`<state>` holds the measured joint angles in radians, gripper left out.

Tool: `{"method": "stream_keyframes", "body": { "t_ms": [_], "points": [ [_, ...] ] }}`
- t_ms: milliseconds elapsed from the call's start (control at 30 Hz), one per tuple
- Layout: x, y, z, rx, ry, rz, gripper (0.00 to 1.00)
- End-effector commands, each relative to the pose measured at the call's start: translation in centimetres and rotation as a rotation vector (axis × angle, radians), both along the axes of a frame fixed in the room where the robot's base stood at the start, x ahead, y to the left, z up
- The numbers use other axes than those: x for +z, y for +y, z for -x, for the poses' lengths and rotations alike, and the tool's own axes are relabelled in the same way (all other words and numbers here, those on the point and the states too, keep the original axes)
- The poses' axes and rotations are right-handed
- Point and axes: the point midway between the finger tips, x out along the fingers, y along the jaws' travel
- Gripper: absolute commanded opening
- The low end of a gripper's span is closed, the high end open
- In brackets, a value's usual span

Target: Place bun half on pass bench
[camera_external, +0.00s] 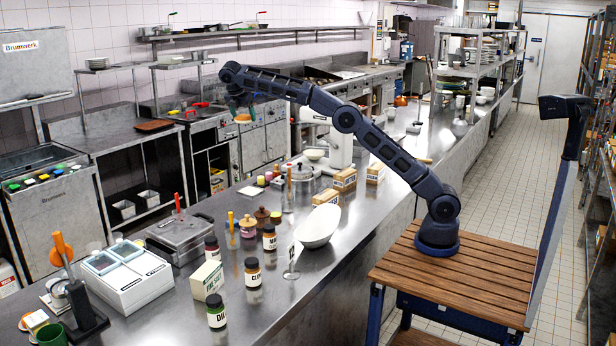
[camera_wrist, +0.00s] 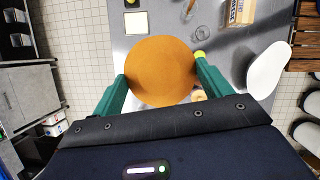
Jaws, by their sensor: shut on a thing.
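The bun half (camera_wrist: 160,70) is a round orange-brown piece held between the two green fingers of my gripper (camera_wrist: 160,88) in the wrist view. In the external view the bun half (camera_external: 242,118) shows small under my gripper (camera_external: 238,108), high above the steel bench (camera_external: 340,225). My gripper is shut on the bun half. In the wrist view the bun half hides part of the bench below it. I cannot tell which part of the steel surface is the pass bench.
Stoves (camera_external: 262,130) line the back wall.

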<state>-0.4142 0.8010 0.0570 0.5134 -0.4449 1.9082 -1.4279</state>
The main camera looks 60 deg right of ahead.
Motion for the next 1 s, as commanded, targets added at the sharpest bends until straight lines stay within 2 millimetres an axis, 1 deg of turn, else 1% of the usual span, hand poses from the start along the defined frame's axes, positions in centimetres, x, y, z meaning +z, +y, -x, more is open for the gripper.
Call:
{"method": "stream_keyframes", "body": {
  "t_ms": [400, 667, 767, 967, 1000],
  "points": [
    [2.2, 0.0, 0.0, -0.002, -0.001, -0.001, 0.56],
    [2.3, -3.7, -1.0, -0.043, -0.001, 0.003, 0.56],
    [2.4, -5.4, -1.4, -0.061, -0.001, 0.004, 0.56],
    [2.5, -9.8, -2.3, -0.110, -0.002, 0.007, 0.56],
    [2.5, -11.0, -2.5, -0.123, -0.002, 0.008, 0.56]
  ]
}}
